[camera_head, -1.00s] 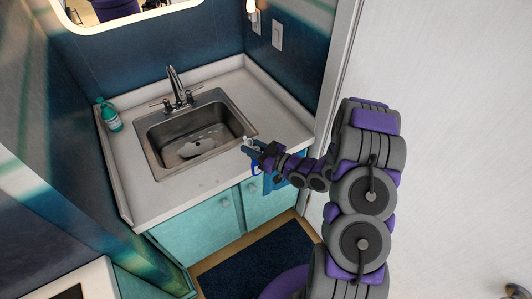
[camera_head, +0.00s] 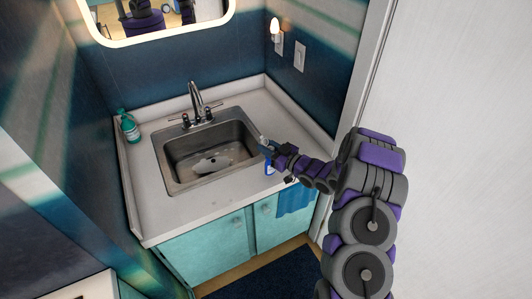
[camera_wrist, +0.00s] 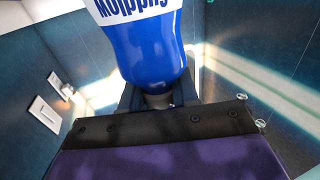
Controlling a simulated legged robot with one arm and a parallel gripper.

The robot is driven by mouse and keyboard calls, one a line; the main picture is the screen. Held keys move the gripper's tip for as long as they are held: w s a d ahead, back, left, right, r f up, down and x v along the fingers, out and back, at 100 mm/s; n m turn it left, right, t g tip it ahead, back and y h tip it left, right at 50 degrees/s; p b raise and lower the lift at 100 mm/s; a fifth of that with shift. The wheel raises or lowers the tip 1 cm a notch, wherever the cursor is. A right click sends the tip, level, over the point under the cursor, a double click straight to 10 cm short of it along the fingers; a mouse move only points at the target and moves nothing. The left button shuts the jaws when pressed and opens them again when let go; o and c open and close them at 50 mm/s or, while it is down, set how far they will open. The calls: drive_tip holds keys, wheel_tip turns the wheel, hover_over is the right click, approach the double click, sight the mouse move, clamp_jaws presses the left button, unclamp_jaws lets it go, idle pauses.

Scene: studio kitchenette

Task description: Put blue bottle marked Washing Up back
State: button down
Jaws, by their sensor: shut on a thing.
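My gripper (camera_head: 268,152) is shut on the blue bottle (camera_head: 269,168), beside the right front corner of the sink and around the counter's height. In the head view the bottle is small and partly hidden by the gripper, its blue body below the jaws. In the wrist view the blue bottle (camera_wrist: 150,55) fills the upper middle, with a white label and blue lettering upside down. Its narrow neck end sits between the dark jaws of my gripper (camera_wrist: 156,100). I cannot tell whether its base touches the counter.
The steel sink (camera_head: 172,186) with a tap (camera_head: 195,100) is set in the white counter (camera_head: 165,219). A teal bottle (camera_head: 129,128) stands at the counter's back left. A blue towel (camera_head: 293,202) hangs at the cabinet front. The counter's left and front strips are clear.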

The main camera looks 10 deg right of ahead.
drive_tip(key=shift+w, duration=0.75)
wheel_tip(320, 180, down, 3)
drive_tip(key=shift+f+b, duration=0.2)
drive_tip(key=shift+b, duration=0.5)
drive_tip(key=c, duration=0.8)
unclamp_jaws()
drive_tip(key=shift+f, duration=0.1)
drive_tip(key=shift+c, duration=0.2)
drive_tip(key=shift+s, duration=0.1)
